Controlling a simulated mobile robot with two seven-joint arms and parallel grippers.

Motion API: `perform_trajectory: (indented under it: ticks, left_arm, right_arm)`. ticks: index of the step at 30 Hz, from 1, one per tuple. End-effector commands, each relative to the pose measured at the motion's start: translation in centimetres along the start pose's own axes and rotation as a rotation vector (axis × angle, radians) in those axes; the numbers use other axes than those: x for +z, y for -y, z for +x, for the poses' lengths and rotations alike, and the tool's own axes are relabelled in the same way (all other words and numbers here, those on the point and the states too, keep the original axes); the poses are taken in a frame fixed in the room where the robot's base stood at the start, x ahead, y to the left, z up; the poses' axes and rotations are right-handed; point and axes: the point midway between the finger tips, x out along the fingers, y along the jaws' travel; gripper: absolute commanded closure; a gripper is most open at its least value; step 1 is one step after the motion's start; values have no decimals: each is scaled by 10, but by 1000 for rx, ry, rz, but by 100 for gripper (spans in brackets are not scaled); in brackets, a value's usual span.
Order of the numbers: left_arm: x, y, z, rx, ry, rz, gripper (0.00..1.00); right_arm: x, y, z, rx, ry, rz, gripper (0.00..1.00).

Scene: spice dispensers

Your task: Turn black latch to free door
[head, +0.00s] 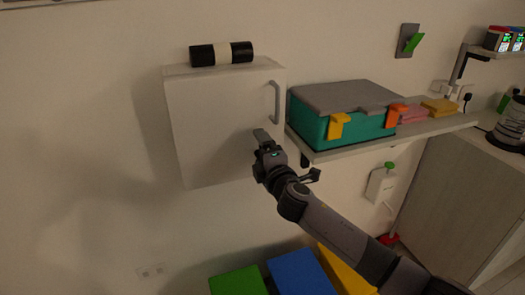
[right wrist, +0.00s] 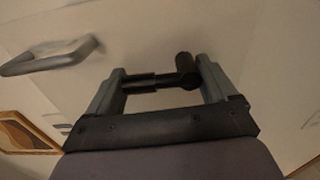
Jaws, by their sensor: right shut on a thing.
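A white wall cabinet (head: 215,125) hangs at the left centre of the head view, its door closed as far as I can see. A grey bar handle (head: 276,101) is on the door's right side; it also shows in the right wrist view (right wrist: 50,60). My right gripper (head: 263,137) is at the lower right of the door, below the handle. In the right wrist view its fingers (right wrist: 160,82) are shut on the black latch (right wrist: 186,80), which spans between them. The latch is hidden by the gripper in the head view. My left gripper is not in view.
A black roll with a pale band (head: 222,53) lies on the cabinet's top. To the right, a shelf (head: 400,135) bears a teal box with a grey lid (head: 345,97). Green, blue and yellow bins (head: 300,272) are below.

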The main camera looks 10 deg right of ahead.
Motion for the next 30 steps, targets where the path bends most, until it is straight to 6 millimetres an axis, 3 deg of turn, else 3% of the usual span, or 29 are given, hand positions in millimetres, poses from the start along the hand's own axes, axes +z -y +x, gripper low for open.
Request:
perform_trajectory:
  ticks: [7,8,9,20,30]
  left_arm:
    - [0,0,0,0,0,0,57]
    - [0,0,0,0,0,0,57]
    - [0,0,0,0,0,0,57]
    - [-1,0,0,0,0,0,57]
    - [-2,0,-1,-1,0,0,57]
  right_arm:
    - [0,-3,0,6,0,-7,45]
    - [0,-3,0,7,0,-7,11]
    - [0,-3,0,6,-1,-6,0]
    - [0,-1,-4,3,-1,-1,0]
    - [0,-1,-40,3,-1,-2,0]
